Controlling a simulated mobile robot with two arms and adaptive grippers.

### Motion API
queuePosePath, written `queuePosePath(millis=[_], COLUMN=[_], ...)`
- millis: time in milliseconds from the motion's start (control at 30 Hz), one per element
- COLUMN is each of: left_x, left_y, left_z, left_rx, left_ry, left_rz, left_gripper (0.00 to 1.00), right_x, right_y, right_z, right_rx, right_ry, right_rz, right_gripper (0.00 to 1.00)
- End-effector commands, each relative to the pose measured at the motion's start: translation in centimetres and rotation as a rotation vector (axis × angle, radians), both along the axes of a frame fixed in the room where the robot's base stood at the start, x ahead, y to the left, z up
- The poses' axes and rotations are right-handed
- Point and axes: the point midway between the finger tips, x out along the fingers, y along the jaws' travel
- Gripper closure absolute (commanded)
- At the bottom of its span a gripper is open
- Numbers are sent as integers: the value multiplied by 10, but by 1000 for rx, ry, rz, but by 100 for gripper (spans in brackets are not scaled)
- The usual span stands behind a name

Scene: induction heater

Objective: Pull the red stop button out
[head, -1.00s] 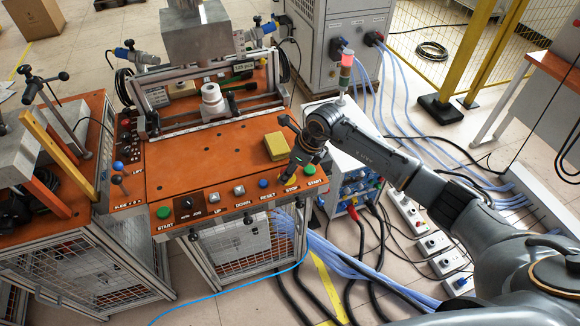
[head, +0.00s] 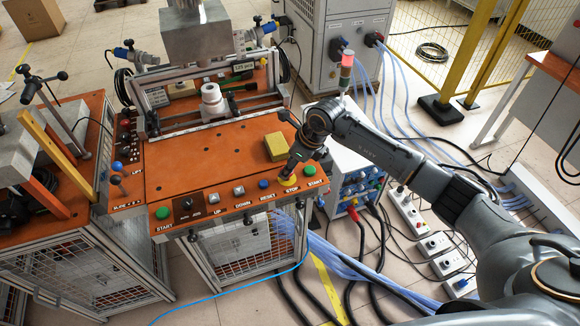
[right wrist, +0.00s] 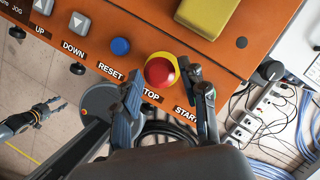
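The red stop button (right wrist: 160,71) sits in a round yellow collar on the orange panel, above the STOP label in the right wrist view. In the head view its yellow collar (head: 287,181) shows under my right gripper (head: 291,170), which hides most of the button. My right gripper (right wrist: 166,84) is open, one finger on each side of the button's near edge; I cannot tell whether either touches it. Another gripper, seemingly my left (right wrist: 45,112), shows small at the left of the right wrist view; its opening is unclear. It is not in the head view.
A blue reset button (right wrist: 120,46) is left of the stop button, and a green start button (head: 310,170) is right of it. A yellow box (head: 276,147) stands just behind on the orange table (head: 190,165). Cables and power strips (head: 413,215) lie on the floor at right.

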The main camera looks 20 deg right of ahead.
Motion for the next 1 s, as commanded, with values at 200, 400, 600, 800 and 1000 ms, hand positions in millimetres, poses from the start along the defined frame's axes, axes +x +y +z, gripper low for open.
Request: queuePosePath(millis=[200,400,600,800,1000], left_x=[0,-1,0,0,0], left_y=[0,2,1,0,0], left_z=[0,0,0,0,0], left_rx=[0,2,1,0,0], left_ry=[0,1,1,0,0], left_rz=[0,0,0,0,0], left_gripper=[60,60,60,60,60], right_x=[-1,-1,-8,-20,-29], right_y=[0,-1,-10,-22,-31], right_z=[-1,1,28,68,99], right_rx=[-1,-2,-3,-4,-2], right_ry=[2,2,-2,-3,-1], right_rz=[0,0,1,0,0], right_gripper=[41,41,41,41,41])
